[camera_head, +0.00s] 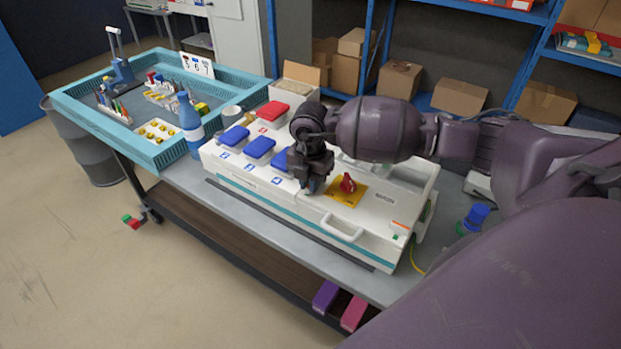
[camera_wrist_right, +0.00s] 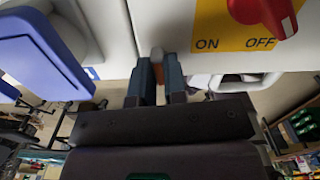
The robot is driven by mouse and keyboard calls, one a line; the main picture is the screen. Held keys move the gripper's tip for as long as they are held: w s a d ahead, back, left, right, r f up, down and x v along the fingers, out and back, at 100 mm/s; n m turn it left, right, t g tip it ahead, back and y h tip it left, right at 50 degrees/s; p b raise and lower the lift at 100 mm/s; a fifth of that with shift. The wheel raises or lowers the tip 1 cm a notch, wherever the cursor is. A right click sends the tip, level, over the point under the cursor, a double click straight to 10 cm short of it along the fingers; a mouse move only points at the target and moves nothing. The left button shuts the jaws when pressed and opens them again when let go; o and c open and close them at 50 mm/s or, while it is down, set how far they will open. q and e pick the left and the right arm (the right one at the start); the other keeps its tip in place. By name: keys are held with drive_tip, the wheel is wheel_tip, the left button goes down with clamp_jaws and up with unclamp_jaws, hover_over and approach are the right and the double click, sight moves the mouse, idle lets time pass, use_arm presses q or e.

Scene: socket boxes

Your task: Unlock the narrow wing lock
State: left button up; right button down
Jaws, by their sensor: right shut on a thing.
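My right gripper (camera_head: 309,185) is at the front of the white socket box (camera_head: 290,207), between the blue covers and the yellow plate. My left gripper is not in view.
Blue socket covers (camera_head: 259,148) and a red cover (camera_head: 272,111) are on the box left of the gripper. A white handle (camera_head: 342,229) juts from the front. A teal tray (camera_head: 158,158) and blue bottle (camera_head: 189,125) stand left. A blue-capped bottle (camera_head: 473,219) stands right.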

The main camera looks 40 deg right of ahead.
drive_tip(key=shift+r+m, duration=0.1)
drive_tip(key=shift+m, duration=0.5)
drive_tip(key=c, duration=1.2)
unclamp_jaws()
drive_tip(key=shift+o, duration=0.2)
wheel_tip(320, 180, up, 11)
drive_tip(key=shift+f, duration=0.2)
